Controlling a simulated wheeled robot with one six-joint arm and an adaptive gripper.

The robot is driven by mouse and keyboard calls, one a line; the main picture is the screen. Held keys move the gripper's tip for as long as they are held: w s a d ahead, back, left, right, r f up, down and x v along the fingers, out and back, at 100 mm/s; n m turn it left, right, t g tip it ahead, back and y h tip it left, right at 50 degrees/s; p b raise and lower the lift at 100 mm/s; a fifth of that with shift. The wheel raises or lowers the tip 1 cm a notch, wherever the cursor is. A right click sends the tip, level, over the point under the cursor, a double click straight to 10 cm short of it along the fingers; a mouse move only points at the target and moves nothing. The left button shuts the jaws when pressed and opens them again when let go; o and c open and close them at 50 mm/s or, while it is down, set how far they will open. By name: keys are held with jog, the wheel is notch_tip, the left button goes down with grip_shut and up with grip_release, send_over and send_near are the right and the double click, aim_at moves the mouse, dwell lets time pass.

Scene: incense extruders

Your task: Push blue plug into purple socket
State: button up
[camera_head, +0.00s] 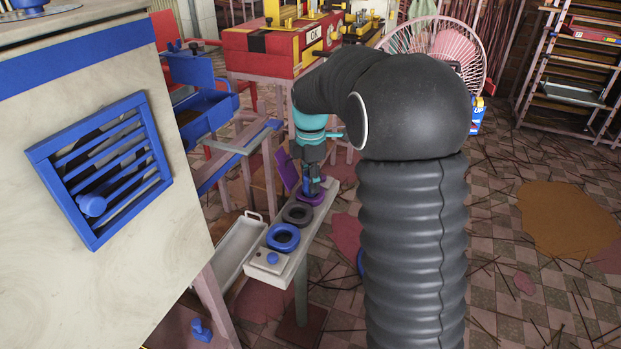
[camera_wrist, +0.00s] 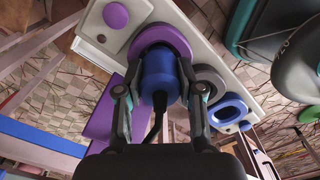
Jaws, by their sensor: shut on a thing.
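In the wrist view my gripper (camera_wrist: 158,98) is shut on the blue plug (camera_wrist: 157,72), one finger on each side of it. A dark cable hangs from the plug's near end. The purple socket (camera_wrist: 163,36) is a round ring on the pale panel, directly beyond the plug. The plug's far end meets or overlaps the ring; how deep it sits is hidden. In the head view my gripper (camera_head: 312,178) points down at the purple socket (camera_head: 312,196) at the panel's far end, and the plug is mostly hidden between the fingers.
The pale panel (camera_head: 261,272) also carries a grey ring socket (camera_head: 297,213), a blue ring socket (camera_head: 283,237) and a blue button (camera_head: 272,258). A purple hinged flap (camera_head: 286,171) stands beside the purple socket. A pale tray (camera_head: 240,243) runs along the panel's left. A pale cabinet (camera_head: 150,270) stands at left.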

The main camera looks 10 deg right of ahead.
jog(key=shift+f, duration=0.45)
jog(key=o, duration=1.2)
jog(key=shift+o, duration=0.2)
